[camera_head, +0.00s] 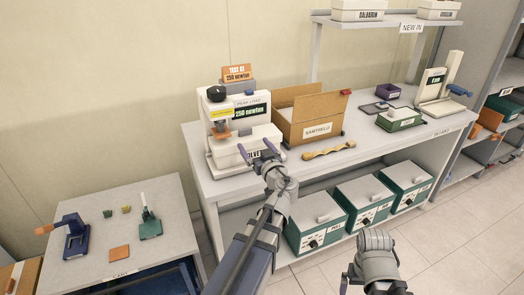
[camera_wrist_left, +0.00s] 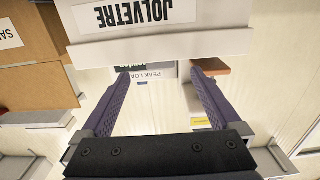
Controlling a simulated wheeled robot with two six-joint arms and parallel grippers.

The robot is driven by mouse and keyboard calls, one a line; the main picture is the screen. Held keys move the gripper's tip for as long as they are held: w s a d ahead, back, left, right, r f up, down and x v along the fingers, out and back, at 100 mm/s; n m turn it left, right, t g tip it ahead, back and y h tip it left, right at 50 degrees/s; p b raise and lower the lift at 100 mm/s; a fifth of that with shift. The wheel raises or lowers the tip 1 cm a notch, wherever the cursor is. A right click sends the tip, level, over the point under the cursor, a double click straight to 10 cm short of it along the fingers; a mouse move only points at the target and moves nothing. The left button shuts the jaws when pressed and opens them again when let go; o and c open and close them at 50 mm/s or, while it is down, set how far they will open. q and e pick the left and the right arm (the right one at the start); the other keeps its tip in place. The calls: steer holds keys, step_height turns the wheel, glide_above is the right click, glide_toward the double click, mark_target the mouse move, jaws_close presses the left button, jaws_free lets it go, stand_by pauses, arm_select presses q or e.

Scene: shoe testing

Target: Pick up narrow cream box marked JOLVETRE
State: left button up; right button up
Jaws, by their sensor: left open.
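The cream box marked JOLVETRE (camera_head: 232,153) sits at the front of the testing machine (camera_head: 219,113) on the bench's left end; part of its lettering is hidden by my gripper. In the left wrist view the box (camera_wrist_left: 210,42) fills the upper middle, its label upside down. My left gripper (camera_head: 258,153) is in front of the box's lettered face, with its purple jaws open. In the left wrist view the open fingers (camera_wrist_left: 165,72) point toward the box's edge, with nothing held between them. Whether they touch it I cannot tell.
An open cardboard box (camera_head: 318,110) stands right of the machine, with a wooden piece (camera_head: 328,150) before it. Several green-fronted boxes (camera_head: 366,202) fill the lower shelf. A lower table (camera_head: 165,195) with small tools stands at left. Bare bench (camera_head: 378,150) shows farther right.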

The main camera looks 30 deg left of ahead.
mark_target(245, 131)
arm_select(q)
steer(key=x, duration=1.2)
steer(key=shift+r, duration=0.15)
jaws_close()
stand_by(0.8)
